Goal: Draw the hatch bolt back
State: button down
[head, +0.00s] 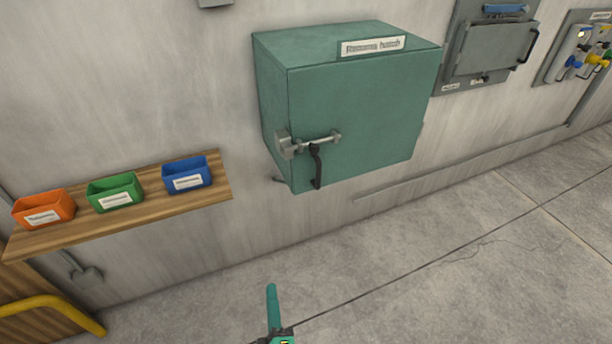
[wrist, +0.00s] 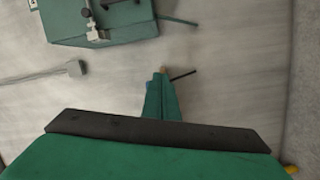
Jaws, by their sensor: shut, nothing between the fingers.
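The hatch (head: 350,110) is a green box on the wall with a white label on its top. Its bolt (head: 318,140) is a silver bar lying across the lower left of the front face, with its left end at a metal bracket (head: 284,143) on the left edge. A dark handle (head: 317,167) hangs just below the bolt. In the wrist view the hatch (wrist: 135,27) and bolt parts (wrist: 94,28) show at the upper left, cut off by the frame. My teal gripper (head: 271,288) is low in front of the hatch, apart from it. Its fingers (wrist: 162,78) are shut and empty.
A wooden shelf (head: 215,190) to the left carries orange (head: 43,208), green (head: 115,191) and blue (head: 187,174) bins. A yellow rail (head: 60,302) is at lower left. A grey panel (head: 490,48) and a valve board (head: 578,50) are at upper right. Floor before the hatch is clear.

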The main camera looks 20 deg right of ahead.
jog(key=w+d+r+n+h, duration=0.2)
jog(key=w+d+r+h, duration=0.1)
jog(key=w+d+r, duration=0.4)
jog(key=n+h, duration=0.2)
jog(key=h, duration=0.3)
send_near(315, 146)
jog(key=w+f, duration=0.1)
jog(key=w, duration=0.4)
jog(key=shift+w+d+r+t+y, duration=0.15)
jog(key=shift+d+t+y, duration=0.3)
jog(key=shift+d, duration=0.3)
jog(key=shift+w, duration=0.1)
